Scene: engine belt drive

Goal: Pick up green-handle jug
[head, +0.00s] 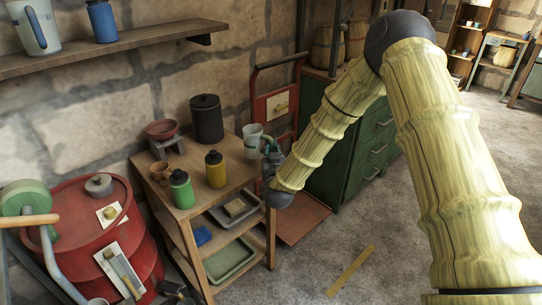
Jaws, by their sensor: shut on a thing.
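The green-handle jug (252,139) is a pale, light-coloured jug at the right end of the wooden shelf cart's top, close to the corner edge. My gripper (271,151) is at its right side, where the green handle is, and is shut on the jug. The fingers are small in this view and partly merge with the handle. The jug looks upright. I cannot tell whether its base touches the cart top or hangs just above it.
A green cabinet (345,150) stands right of the cart. A red drum (88,207) stands left.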

